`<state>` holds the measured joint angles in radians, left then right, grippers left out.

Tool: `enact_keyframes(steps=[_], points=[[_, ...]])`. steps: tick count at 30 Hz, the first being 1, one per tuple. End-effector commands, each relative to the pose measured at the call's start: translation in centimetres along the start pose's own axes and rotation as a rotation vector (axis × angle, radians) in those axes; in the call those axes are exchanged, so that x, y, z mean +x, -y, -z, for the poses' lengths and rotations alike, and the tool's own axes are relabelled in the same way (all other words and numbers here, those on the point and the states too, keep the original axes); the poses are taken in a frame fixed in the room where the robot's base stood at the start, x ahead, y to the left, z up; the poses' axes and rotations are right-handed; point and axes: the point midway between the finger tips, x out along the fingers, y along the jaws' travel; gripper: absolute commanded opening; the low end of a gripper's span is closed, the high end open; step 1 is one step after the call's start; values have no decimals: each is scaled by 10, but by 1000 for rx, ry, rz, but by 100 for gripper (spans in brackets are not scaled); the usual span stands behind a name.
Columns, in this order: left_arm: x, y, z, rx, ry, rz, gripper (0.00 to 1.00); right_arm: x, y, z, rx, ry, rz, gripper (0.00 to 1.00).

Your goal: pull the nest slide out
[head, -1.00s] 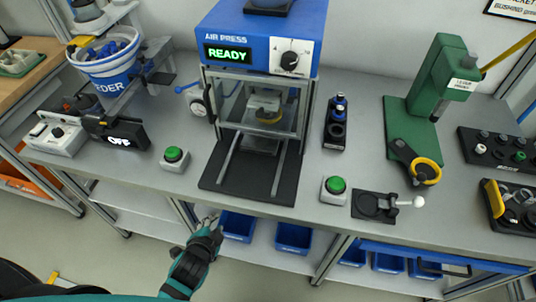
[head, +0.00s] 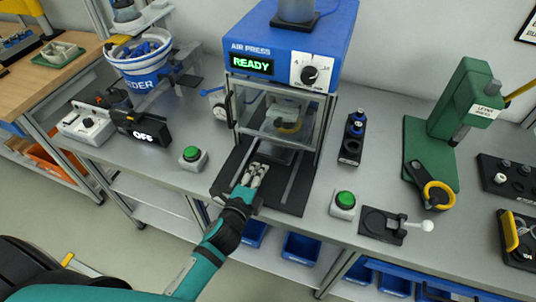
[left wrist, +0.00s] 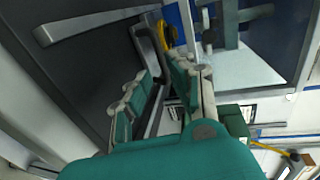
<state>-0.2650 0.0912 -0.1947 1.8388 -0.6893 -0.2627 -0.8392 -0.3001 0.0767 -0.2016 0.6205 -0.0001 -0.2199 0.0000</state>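The blue air press (head: 275,45) stands on the bench, and its display (head: 251,64) reads READY. My left gripper (head: 258,172) is over the front of this plate, short of the nest. In the left wrist view its fingers (left wrist: 158,95) are apart, with a dark bar between them; contact with the bar is unclear. My right gripper is out of view.
Green push buttons stand left (head: 192,155) and right (head: 345,199) of the base plate. A black stand with blue-topped parts (head: 352,140) and a green lever press (head: 440,140) are to the right. The feeder bowl (head: 140,65) is at the left.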

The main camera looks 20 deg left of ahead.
Motion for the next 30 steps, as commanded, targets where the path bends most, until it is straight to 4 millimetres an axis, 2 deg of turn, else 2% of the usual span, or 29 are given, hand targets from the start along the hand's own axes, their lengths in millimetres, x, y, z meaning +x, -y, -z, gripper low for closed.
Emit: enact_keyframes(steps=[1, 6, 12, 17, 25, 30], points=[[13, 3, 0, -1, 1, 2, 21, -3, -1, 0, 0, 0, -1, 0], [47, 2, 0, -2, 1, 1, 21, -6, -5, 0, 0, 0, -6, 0], [75, 0, 0, -2, 1, 0, 21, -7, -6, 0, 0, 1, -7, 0], [83, 0, 0, -2, 1, 0, 21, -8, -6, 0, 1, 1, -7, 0], [84, 0, 0, -2, 1, -1, 21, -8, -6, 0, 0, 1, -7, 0], [84, 0, 0, -2, 1, -1, 0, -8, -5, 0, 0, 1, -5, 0]])
